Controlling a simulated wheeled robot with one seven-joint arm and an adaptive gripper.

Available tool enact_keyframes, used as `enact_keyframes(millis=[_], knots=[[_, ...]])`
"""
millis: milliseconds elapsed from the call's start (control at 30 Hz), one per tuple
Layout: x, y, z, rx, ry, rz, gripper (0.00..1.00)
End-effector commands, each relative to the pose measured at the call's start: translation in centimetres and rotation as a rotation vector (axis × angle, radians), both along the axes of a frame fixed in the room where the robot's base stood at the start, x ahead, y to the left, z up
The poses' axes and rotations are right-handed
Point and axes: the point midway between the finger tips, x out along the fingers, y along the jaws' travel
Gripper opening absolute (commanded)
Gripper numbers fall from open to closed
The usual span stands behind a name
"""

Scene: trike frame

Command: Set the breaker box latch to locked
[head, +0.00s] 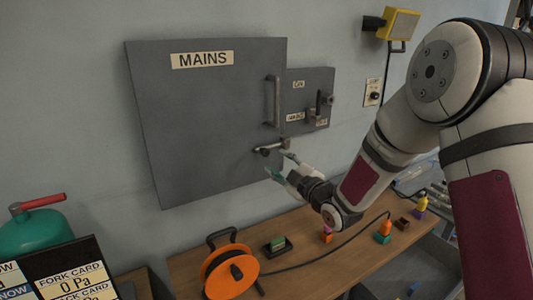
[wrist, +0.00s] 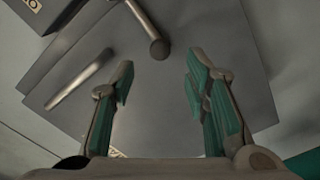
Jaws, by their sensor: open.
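The grey breaker box (head: 205,125), labelled MAINS, is on the wall with its door shut. A metal latch lever (head: 270,147) lies nearly level at the door's lower right edge. In the wrist view a metal bar with a round end (wrist: 158,47), which looks like this latch, sits just beyond the fingertips, between their lines. My gripper (head: 279,166) is open and empty, just below the latch. Its two green-padded fingers (wrist: 160,80) stand apart in the wrist view, and no contact shows. I cannot read any lock marking.
A vertical door handle (head: 273,101) is above the latch. A smaller grey switch box (head: 309,100) with a lever adjoins on the right. Below, a wooden bench (head: 330,252) holds an orange cable reel (head: 230,272) and small coloured blocks. A green tank (head: 35,233) stands lower left.

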Motion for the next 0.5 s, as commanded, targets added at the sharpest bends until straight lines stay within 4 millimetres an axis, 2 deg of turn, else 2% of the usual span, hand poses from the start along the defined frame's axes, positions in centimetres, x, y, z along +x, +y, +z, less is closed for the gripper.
enact_keyframes(millis=[300, 500], knots=[[4.9, 3.4, 0.0, 0.001, 0.001, 0.0, 0.42], [6.6, 4.5, 0.0, 0.0, 0.001, 0.001, 0.42]])
